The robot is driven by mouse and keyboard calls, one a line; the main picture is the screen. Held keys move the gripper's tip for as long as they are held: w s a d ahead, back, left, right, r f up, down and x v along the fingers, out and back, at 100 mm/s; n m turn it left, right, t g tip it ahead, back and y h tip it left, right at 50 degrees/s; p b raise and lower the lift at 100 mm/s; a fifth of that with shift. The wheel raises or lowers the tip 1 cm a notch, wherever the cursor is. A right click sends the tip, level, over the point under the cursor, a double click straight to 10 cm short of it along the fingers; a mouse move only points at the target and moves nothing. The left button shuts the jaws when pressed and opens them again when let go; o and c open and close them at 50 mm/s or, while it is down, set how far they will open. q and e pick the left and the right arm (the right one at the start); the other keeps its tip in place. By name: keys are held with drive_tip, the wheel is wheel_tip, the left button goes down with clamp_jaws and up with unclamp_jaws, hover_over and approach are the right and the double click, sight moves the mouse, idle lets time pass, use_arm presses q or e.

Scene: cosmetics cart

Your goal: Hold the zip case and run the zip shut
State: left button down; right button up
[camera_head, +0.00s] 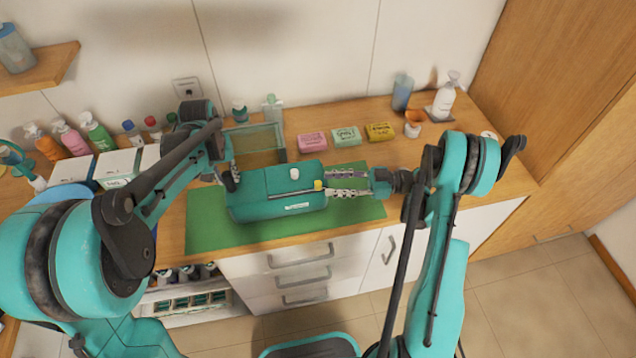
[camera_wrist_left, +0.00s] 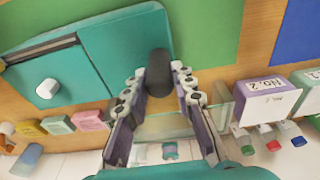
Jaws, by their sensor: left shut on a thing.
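The teal zip case (camera_head: 275,204) lies on the green mat (camera_head: 355,211), a white round knob (camera_head: 294,173) on its top. A dark slit of the zip line (camera_wrist_left: 42,48) shows at one side in the left wrist view. My left gripper (camera_head: 232,180) is at the case's left end, shut on a dark tab (camera_wrist_left: 158,72) there. My right gripper (camera_head: 328,182) is at the case's right end, its two fingers apart. A yellow zip pull (camera_head: 318,185) sits at its fingertips; I cannot tell whether they touch it.
A clear-walled box (camera_head: 257,146) stands behind the case. Pink (camera_head: 312,142), green (camera_head: 346,136) and yellow (camera_head: 380,132) soap packs lie behind the mat. Bottles and white boxes (camera_head: 117,165) crowd the left; a pump bottle (camera_head: 443,98) stands at back right.

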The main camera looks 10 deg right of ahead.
sight(318, 182)
drive_tip(key=shift+w+a, duration=0.25)
drive_tip(key=shift+a, duration=0.95)
drive_tip(key=shift+w+a, duration=0.2)
drive_tip(key=shift+a, duration=0.95)
drive_tip(key=shift+c, duration=0.2)
clamp_jaws()
